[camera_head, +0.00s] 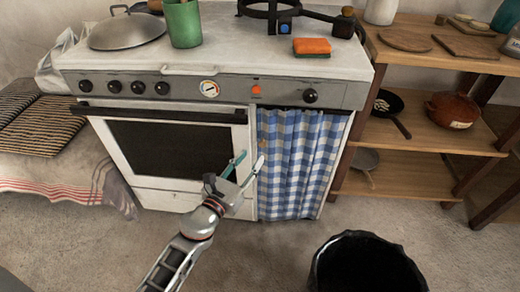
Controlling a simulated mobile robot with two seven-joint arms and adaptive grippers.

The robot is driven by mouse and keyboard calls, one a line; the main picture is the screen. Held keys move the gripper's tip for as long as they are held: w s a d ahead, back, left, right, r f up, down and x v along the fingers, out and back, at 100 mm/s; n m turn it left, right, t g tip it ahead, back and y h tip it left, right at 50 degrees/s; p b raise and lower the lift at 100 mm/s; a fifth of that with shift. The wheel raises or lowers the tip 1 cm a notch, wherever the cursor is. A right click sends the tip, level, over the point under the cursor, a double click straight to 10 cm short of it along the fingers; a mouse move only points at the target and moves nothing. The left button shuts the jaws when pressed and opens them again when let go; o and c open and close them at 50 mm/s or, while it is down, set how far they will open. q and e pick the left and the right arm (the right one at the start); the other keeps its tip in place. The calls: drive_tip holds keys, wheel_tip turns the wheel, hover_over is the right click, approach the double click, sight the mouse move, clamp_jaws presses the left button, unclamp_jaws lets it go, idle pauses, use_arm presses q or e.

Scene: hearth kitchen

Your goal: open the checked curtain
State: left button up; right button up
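The blue-and-white checked curtain (292,165) hangs closed below the right part of the stove front and covers the whole opening there. My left gripper (248,162) is in front of the stove, near the curtain's left edge. Its two teal-and-white fingers are spread apart with nothing seen between them. One finger overlaps the oven door's right side in the picture, the other lies close to the curtain edge. I cannot tell whether it touches the cloth. My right gripper is not in the picture.
The white stove (240,50) has an oven door (170,150) left of the curtain. A black bin (366,264) stands on the floor at front right. A wooden shelf (425,135) with pans and a pot stands right. The floor before the curtain is clear.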

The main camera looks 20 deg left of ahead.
sight(261, 145)
use_arm(q)
drive_tip(key=w, duration=0.6)
drive_tip(key=shift+d, duration=0.35)
clamp_jaws()
